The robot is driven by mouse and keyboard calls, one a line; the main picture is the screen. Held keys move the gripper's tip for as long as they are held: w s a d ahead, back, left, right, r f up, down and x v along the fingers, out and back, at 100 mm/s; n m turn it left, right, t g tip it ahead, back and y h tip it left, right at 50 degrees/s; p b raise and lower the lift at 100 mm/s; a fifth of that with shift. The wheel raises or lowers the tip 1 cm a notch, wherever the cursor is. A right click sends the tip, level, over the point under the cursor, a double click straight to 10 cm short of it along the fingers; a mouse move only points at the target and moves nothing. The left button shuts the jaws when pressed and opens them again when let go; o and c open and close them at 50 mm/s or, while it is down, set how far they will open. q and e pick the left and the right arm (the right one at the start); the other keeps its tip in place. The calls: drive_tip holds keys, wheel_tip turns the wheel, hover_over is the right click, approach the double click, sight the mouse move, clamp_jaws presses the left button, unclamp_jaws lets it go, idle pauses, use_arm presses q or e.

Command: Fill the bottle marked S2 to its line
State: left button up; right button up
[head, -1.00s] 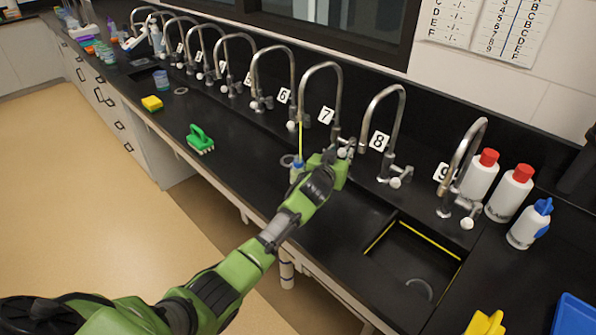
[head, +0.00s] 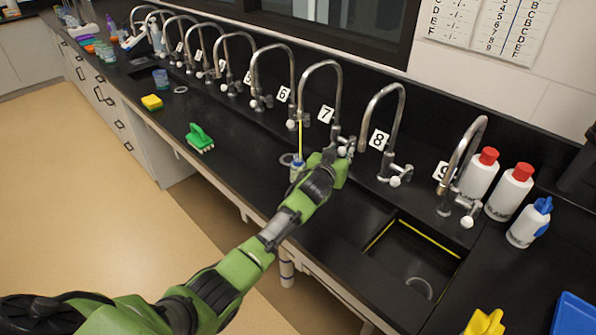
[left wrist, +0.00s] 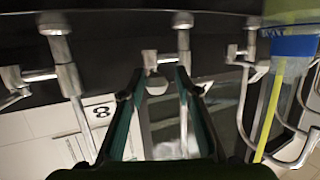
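A small bottle (head: 296,171) with a blue band stands on the counter under the spout of the tap by the 7 sign. A thin yellow stream (head: 300,138) runs from that spout into it. In the upside-down left wrist view, the bottle's blue band (left wrist: 295,45) and yellow-green contents show at the right edge. The bottle's marking and line cannot be read. My left gripper (head: 345,155) is at this tap's handle. In the wrist view, its two fingers (left wrist: 157,85) stand apart, with a pale knob (left wrist: 155,86) between their tips. My right gripper is out of view.
Neighbouring numbered taps, including one by the 8 sign (head: 379,139), line the counter. A sink (head: 415,262) lies at right. Red-capped bottles (head: 509,192) and a blue-topped bottle (head: 529,222) stand beyond. A green brush (head: 200,138) and yellow sponge (head: 152,102) lie left.

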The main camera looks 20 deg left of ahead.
use_arm(q)
drive_tip(key=shift+a, duration=0.15)
idle(0.4)
drive_tip(key=shift+a, duration=0.8)
drive_tip(key=shift+d, duration=0.1)
drive_tip(key=p+v, duration=0.6)
drive_tip(key=v, duration=0.1)
drive_tip(key=shift+d, duration=0.2)
drive_tip(key=shift+w, duration=0.1)
